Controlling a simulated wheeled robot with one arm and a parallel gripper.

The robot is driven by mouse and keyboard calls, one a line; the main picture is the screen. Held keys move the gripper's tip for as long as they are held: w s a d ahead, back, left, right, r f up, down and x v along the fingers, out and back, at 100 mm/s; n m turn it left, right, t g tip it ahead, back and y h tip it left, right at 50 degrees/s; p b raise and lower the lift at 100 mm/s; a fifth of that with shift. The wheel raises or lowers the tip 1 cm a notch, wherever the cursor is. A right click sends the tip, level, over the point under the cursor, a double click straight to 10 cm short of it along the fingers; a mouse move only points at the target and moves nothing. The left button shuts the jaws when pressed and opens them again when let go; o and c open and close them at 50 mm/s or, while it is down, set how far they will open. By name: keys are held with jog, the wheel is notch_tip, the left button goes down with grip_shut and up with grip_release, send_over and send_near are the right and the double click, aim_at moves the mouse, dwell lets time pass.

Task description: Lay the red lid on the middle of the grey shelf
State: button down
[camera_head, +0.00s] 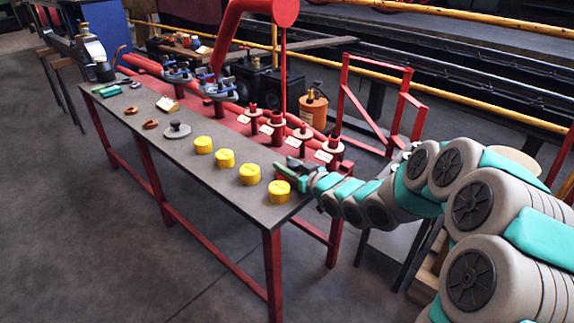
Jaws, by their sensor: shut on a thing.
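The long grey top (200,155) of a red-legged bench runs from the far left to the right foreground; I cannot tell whether it is the grey shelf. My gripper (284,172), with green fingers, is at the bench's near right end. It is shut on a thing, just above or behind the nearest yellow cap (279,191). The held thing is too small and too covered by the fingers to identify. I cannot make out a separate red lid for certain.
More yellow caps (250,174) line the bench's front half. A red frame (345,100) and orange can (314,108) stand behind. Bare bench top shows along the front edge.

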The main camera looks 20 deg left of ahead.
jog(key=shift+c, duration=2.1)
grip_release()
jog(key=shift+d, duration=0.1)
jog(key=v, duration=1.2)
jog(key=shift+b, duration=0.4)
